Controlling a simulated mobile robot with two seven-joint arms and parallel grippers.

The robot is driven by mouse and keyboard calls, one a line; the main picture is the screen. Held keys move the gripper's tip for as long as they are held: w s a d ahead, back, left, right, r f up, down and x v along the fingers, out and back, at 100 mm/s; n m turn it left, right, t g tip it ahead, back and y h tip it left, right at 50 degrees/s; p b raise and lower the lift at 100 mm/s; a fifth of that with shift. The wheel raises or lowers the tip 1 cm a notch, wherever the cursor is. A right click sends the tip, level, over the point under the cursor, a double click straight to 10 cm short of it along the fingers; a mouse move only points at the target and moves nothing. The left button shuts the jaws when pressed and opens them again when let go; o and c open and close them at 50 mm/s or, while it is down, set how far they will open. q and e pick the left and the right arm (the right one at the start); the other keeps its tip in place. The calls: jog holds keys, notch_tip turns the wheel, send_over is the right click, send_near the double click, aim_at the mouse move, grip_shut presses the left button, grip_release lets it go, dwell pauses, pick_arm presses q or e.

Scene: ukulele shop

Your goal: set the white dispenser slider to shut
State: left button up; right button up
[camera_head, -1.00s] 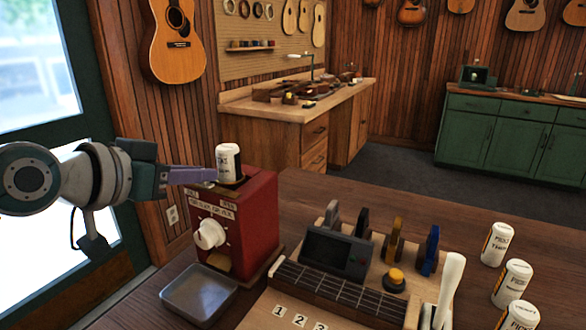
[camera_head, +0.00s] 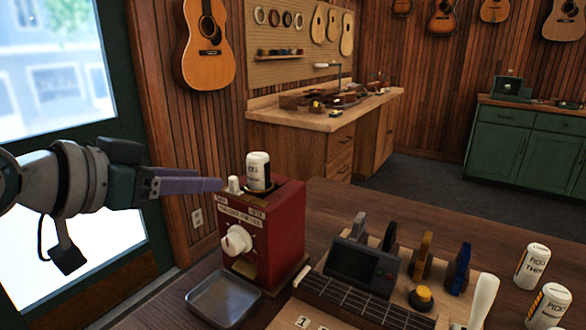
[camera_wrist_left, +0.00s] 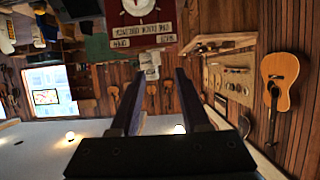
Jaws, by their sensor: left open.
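The red dispenser (camera_head: 275,235) stands on the table with a white bottle (camera_head: 258,170) upright on its top. The small white slider (camera_head: 234,184) stands up at the left of the top, left of the bottle. A white round knob (camera_head: 237,240) is on the front face. Labels sit under both ends of the slider's side; I cannot read them surely. My left gripper (camera_head: 218,185) is open, its purple fingers just left of the slider; I cannot tell whether they touch it. In the left wrist view the dispenser (camera_wrist_left: 118,20) lies beyond the fingertips. My right gripper is not in view.
A grey metal tray (camera_head: 224,298) lies in front of the dispenser. To its right are a board with a dark screen box (camera_head: 362,262), coloured clips and a white handle (camera_head: 484,300). Several white bottles stand at the far right (camera_head: 533,266). A glass door is behind my left arm.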

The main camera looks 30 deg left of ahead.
pick_arm(q)
jog(key=shift+v, duration=1.95)
